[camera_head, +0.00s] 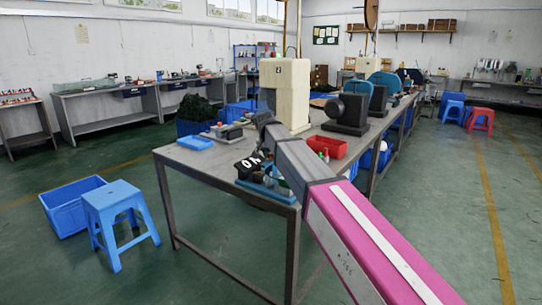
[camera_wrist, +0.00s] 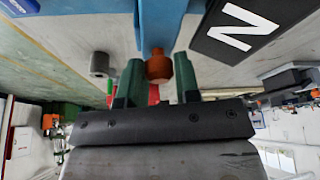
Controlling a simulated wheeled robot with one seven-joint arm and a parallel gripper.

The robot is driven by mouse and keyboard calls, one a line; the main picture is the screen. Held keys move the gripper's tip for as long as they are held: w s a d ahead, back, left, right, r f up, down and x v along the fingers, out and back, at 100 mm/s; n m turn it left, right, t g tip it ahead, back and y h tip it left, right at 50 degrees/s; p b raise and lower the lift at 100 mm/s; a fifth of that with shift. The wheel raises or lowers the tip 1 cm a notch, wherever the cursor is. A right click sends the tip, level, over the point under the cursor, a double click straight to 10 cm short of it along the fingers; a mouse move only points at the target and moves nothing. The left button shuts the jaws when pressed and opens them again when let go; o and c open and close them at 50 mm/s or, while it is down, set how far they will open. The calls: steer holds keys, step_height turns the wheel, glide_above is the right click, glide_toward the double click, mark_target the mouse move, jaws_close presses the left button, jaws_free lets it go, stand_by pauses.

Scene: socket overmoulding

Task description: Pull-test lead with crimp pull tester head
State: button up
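In the wrist view, my gripper (camera_wrist: 159,75) has two green fingers standing apart. An orange-brown round knob (camera_wrist: 159,68) at the end of a blue bar (camera_wrist: 158,22) shows between the fingertips. I see no clear contact, and its depth relative to the fingers is hard to judge. In the head view, my arm reaches to the near corner of the table and its end hides the gripper. A small blue-based fixture (camera_head: 268,190) sits there, beside a black block with white marking (camera_head: 247,165). I cannot clearly identify a lead or which part is the tester head.
The metal table (camera_head: 215,165) also carries a blue tray (camera_head: 195,142), a red bin (camera_head: 328,147), a cream machine (camera_head: 286,90) and a dark machine (camera_head: 346,113). A blue stool (camera_head: 117,212) and blue crate (camera_head: 68,205) stand on the floor at left.

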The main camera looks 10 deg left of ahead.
mark_target(265, 163)
jaws_close()
steer(key=shift+s+a, duration=0.3)
steer(key=shift+s, duration=0.45)
steer(key=shift+s+a, duration=0.3)
steer(key=shift+s, duration=0.4)
steer(key=shift+s+a, duration=0.3)
steer(key=shift+s, duration=0.45)
steer(key=o, duration=0.5)
jaws_free()
steer(key=shift+o, duration=0.2)
steer(key=v, duration=1)
steer(key=shift+r, duration=0.35)
steer(key=shift+s, duration=0.2)
